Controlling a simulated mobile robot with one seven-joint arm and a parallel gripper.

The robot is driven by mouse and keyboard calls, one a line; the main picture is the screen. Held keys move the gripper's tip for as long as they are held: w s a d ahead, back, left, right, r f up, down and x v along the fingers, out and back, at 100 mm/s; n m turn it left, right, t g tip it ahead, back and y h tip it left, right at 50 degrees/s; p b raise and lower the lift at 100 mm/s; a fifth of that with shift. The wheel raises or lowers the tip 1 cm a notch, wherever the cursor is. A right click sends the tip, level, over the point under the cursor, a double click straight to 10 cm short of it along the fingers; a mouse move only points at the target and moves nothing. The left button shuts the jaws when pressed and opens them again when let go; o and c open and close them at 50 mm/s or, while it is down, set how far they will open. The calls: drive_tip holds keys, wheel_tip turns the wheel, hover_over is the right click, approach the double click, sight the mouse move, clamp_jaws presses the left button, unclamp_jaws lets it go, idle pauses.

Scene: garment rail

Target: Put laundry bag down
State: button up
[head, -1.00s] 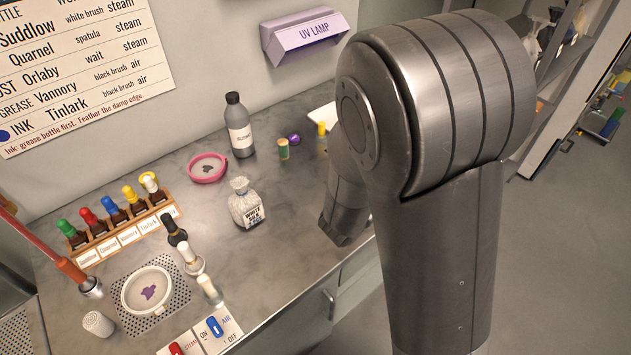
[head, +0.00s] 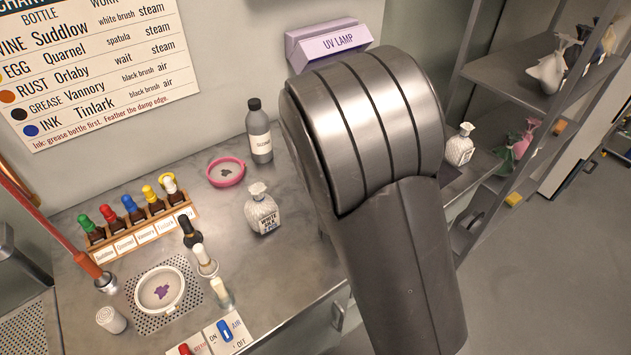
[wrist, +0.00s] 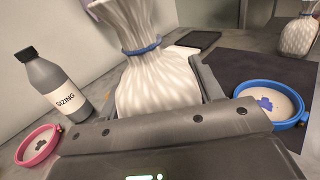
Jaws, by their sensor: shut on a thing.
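In the wrist view a white, ridged cloth bag (wrist: 158,75) with a blue tie around its neck fills the middle. My gripper (wrist: 160,92) is shut on it. The bag looks upright, and its lower part is hidden behind the gripper's body. I cannot tell whether the bag touches the counter. In the head view my arm hides both the gripper and the held bag. A second white bag (wrist: 298,35) with a blue tie stands at the right of the wrist view.
A sizing bottle (wrist: 55,85) and pink hoop (wrist: 38,146) are left; a blue-rimmed hoop (wrist: 300,92) lies right on a dark mat (wrist: 245,68). In the head view a labelled white container (head: 262,210) stands on the counter (head: 300,262). Shelves (head: 520,75) hold bags at right.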

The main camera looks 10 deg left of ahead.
drive_tip(key=a+f, duration=0.1)
drive_tip(key=a, duration=0.1)
drive_tip(key=a+f, duration=0.2)
drive_tip(key=a, duration=0.1)
drive_tip(key=w+a+f, duration=0.1)
drive_tip(key=a, duration=0.2)
drive_tip(key=shift+f, duration=2.4)
drive_tip(key=shift+f, duration=0.15)
drive_tip(key=o, duration=1.1)
